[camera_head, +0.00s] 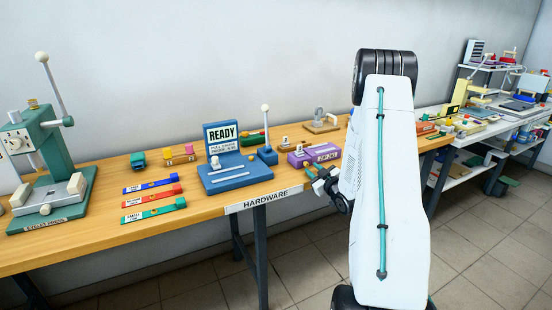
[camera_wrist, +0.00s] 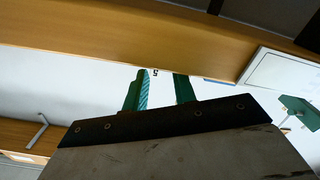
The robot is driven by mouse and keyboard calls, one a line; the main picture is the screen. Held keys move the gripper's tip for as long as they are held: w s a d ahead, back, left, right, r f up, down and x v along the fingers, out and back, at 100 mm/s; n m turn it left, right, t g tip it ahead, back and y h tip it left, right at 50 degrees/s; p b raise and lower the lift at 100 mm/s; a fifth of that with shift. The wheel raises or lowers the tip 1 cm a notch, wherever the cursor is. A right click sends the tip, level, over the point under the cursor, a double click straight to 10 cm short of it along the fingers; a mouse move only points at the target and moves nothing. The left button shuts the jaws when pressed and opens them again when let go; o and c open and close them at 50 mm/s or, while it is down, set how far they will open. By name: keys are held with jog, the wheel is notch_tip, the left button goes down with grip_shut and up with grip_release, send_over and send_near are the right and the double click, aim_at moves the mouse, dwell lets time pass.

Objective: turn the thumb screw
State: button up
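I cannot pick out a thumb screw for sure. A small wooden plate (camera_head: 320,127) on the bench carries a grey upright metal piece (camera_head: 319,114), too small to make out. A purple block (camera_head: 313,155) with a white label lies in front of it. My gripper (camera_head: 316,178) is at the bench's front edge, just in front of the purple block. In the wrist view my gripper (camera_wrist: 160,84) has its two green fingers apart, with nothing seen between them.
A blue READY stand (camera_head: 222,137), a blue post with a white-knobbed lever (camera_head: 267,148), colored strips (camera_head: 152,202) and a green eyelet press (camera_head: 52,172) stand on the wooden bench (camera_head: 105,222). White shelves (camera_head: 487,92) stand at the right. The tiled floor in front is open.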

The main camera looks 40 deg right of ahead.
jog(key=v, duration=0.6)
jog(key=w+a+r, duration=0.1)
jog(key=w+a+r+g, duration=0.1)
jog(key=w, duration=0.1)
jog(key=w+a+r+g, duration=0.1)
jog(key=w+r, duration=0.1)
jog(key=shift+r, duration=0.15)
jog(key=s+a+r+m+g, duration=0.1)
jog(key=s+a+r+g, duration=0.2)
jog(key=a+r, duration=0.3)
jog(key=s+a+r+m+g, duration=0.1)
jog(key=s+a+r+g, duration=0.3)
jog(key=a, duration=1)
notch_tip(320, 180, up, 3)
jog(key=shift+a+g+y, duration=0.4)
jog(key=shift+g, duration=0.2)
